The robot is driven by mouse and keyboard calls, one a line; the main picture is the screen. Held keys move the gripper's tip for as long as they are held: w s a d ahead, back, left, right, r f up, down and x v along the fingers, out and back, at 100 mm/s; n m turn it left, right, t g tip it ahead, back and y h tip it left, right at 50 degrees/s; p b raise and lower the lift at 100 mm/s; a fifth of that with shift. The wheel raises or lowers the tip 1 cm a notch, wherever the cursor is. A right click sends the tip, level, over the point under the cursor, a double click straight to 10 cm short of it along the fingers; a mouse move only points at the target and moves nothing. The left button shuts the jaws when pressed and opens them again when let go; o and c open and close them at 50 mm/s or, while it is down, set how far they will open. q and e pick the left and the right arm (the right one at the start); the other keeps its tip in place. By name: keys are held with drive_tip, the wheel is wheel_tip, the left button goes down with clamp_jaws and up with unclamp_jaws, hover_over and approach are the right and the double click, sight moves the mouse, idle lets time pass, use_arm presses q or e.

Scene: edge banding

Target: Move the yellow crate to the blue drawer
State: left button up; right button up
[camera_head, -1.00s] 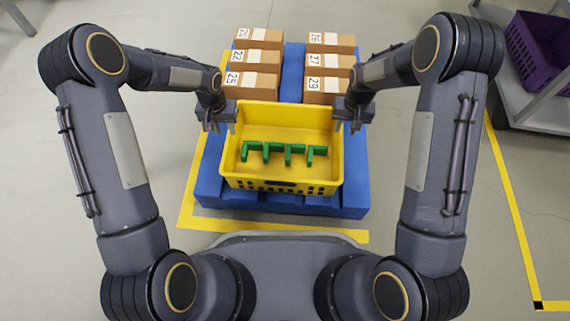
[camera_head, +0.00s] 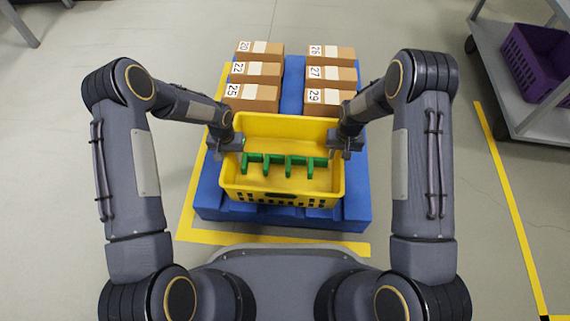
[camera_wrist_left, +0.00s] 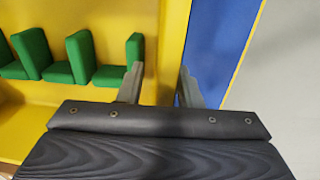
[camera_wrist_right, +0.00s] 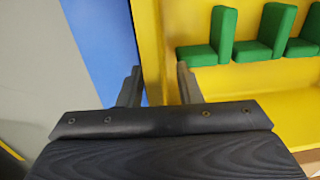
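The yellow crate (camera_head: 285,126) stands on a blue pallet-like base (camera_head: 207,190), with green upright pieces (camera_head: 287,166) inside. No separate blue drawer can be made out. My left gripper (camera_head: 236,152) is at the crate's left wall. In the left wrist view, its open fingers (camera_wrist_left: 160,88) straddle the yellow wall (camera_wrist_left: 173,40), one inside and one outside. My right gripper (camera_head: 338,152) is at the right wall. In the right wrist view, its open fingers (camera_wrist_right: 159,88) straddle that wall (camera_wrist_right: 148,40) likewise. Whether fingers touch the walls is unclear.
Numbered cardboard boxes (camera_head: 253,92) stand in two columns behind the crate on the blue base. A grey cart (camera_head: 508,90) with a purple crate (camera_head: 540,62) stands at the right. Yellow floor tape (camera_head: 270,240) borders the base; nearby floor is clear.

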use_arm(q)
drive_tip(key=shift+f, duration=0.55)
use_arm(e)
drive_tip(key=shift+f, duration=0.55)
use_arm(q)
clamp_jaws()
use_arm(e)
clamp_jaws()
use_arm(q)
drive_tip(key=shift+r, duration=0.1)
